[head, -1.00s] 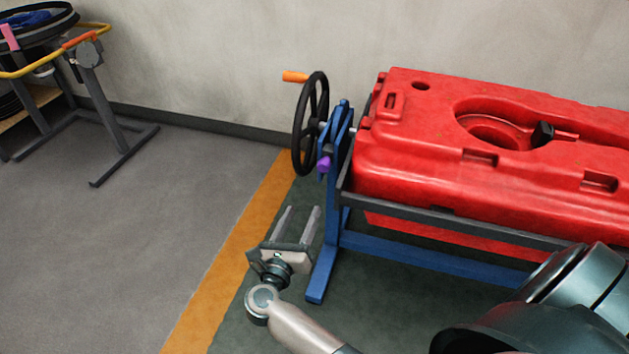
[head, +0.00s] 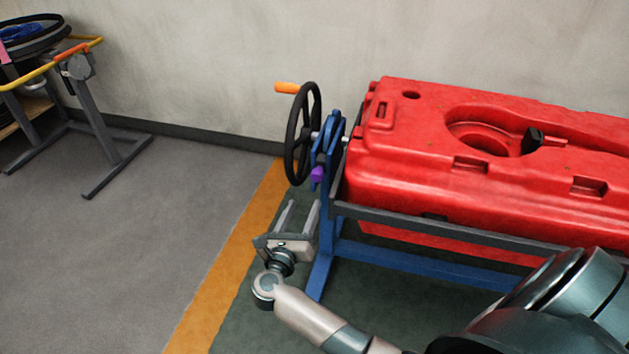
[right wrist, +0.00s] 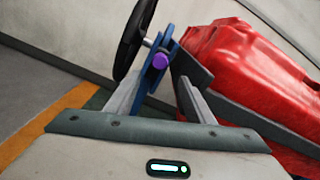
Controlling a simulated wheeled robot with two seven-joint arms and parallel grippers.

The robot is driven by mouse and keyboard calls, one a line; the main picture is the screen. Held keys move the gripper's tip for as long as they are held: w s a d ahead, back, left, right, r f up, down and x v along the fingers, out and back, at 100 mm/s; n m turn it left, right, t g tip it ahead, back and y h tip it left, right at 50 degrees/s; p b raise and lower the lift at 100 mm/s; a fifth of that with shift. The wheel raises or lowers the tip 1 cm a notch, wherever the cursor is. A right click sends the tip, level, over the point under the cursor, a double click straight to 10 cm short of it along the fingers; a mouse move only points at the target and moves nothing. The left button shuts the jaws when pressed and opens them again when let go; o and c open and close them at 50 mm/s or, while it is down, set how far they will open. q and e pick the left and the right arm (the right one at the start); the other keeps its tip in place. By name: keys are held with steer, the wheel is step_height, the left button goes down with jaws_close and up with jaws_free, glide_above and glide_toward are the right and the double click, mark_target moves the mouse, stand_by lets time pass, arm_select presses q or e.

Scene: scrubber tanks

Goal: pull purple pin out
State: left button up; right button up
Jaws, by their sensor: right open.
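The purple pin (head: 317,174) sits in the blue stand (head: 328,155) just below and right of the black handwheel (head: 302,132). In the right wrist view the purple pin (right wrist: 160,61) shows its round end, above and between my fingers. My right gripper (head: 298,208) is open and empty, with its fingers pointing up toward the pin from below and in front. A gap is left between the fingertips and the pin. In the right wrist view my right gripper (right wrist: 160,88) has its fingers spread wide. My left gripper is not in view.
A red tank (head: 480,150) lies in the blue stand's frame to the right. The handwheel has an orange handle (head: 287,88). A grey stand with a yellow rail (head: 84,66) is at far left. The grey floor (head: 150,240) between is clear.

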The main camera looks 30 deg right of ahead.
mark_target(316, 178)
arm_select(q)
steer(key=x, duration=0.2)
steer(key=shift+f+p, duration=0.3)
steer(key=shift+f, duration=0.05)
arm_select(e)
steer(key=x, duration=1.1)
steer(key=shift+w+d, duration=0.1)
steer(key=shift+w, duration=0.05)
